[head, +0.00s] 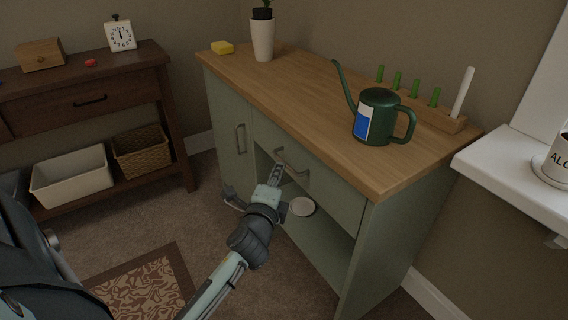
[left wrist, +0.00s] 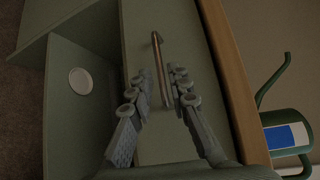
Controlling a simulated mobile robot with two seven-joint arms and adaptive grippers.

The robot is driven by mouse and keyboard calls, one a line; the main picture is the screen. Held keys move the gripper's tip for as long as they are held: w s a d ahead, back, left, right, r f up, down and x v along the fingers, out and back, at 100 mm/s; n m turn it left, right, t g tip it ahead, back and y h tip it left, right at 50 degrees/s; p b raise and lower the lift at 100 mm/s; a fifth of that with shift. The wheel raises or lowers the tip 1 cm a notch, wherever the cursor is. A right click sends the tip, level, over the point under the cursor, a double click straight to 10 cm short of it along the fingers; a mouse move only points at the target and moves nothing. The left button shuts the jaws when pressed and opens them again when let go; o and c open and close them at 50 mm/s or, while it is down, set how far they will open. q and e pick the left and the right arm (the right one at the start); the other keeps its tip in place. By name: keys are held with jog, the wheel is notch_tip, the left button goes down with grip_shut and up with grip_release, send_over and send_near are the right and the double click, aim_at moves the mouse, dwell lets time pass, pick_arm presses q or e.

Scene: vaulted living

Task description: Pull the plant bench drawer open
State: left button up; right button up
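The plant bench (head: 345,245) is pale green with a wooden top. Its drawer front (head: 335,190) sits under the top and looks flush, with a curved metal handle (head: 291,162). My left gripper (head: 254,181) is in front of the drawer, fingers apart and nothing gripped. In the left wrist view, the handle (left wrist: 158,65) shows between the two fingers of the gripper (left wrist: 160,72), nearer the right-hand finger. I cannot tell whether a finger touches it. My right gripper is in neither view.
A green watering can (head: 375,118), a white plant pot (head: 263,40) and a yellow sponge (head: 222,47) stand on the bench top. A white dish (head: 302,206) lies in the open shelf below the drawer. A dark wooden console (head: 130,85) stands left. Carpet is clear before the bench.

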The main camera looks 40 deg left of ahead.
aim_at(283, 160)
pick_arm(q)
jog(key=x, duration=0.7)
grip_shut()
